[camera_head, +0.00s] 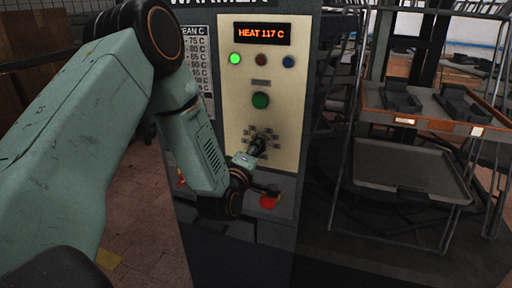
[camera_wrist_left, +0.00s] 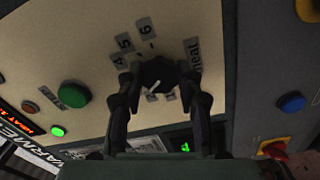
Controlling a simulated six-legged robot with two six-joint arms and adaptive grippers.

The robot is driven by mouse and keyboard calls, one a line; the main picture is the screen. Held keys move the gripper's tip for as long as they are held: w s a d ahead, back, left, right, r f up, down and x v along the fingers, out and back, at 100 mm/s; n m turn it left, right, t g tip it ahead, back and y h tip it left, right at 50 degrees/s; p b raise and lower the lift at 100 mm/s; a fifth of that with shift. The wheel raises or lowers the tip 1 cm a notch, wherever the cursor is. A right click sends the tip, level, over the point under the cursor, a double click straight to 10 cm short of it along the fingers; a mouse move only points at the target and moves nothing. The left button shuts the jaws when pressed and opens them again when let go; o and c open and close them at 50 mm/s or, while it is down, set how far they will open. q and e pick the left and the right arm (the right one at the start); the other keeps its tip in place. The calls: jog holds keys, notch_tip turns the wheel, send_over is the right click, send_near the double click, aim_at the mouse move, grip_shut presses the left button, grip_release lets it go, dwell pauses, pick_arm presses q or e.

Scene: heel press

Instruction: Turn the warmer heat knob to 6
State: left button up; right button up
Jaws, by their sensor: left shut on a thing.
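The heat knob (camera_wrist_left: 158,72) is a dark round knob with a white pointer mark, on the beige panel of the warmer (camera_head: 231,100). Labels 4, 5 and 6 stand around it in the left wrist view, with a "Heat" label beside it. I cannot read exactly which number the pointer faces. My left gripper (camera_head: 257,146) reaches the knob from the front, and it also shows in the left wrist view (camera_wrist_left: 158,90), shut with one finger on each side of the knob. The fingers hide part of the dial. The orange display (camera_head: 262,34) reads HEAT 117 C. My right gripper is not in view.
A red switch (camera_head: 268,202) is below. A rack with trays (camera_head: 415,170) stands at the right.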

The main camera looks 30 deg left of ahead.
pick_arm(q)
jog(key=m+p, duration=0.4)
jog(key=m, duration=0.4)
jog(key=m+p, duration=0.4)
jog(key=m, duration=0.4)
jog(key=m+p, duration=0.3)
jog(key=m, duration=0.5)
jog(key=shift+s+f+m+p, duration=0.2)
jog(key=shift+f+m+p, duration=0.1)
jog(key=shift+m+p, duration=0.1)
jog(key=o, duration=1.2)
jog(key=shift+w+r, duration=0.1)
jog(key=shift+r, duration=0.1)
jog(key=v, duration=1.2)
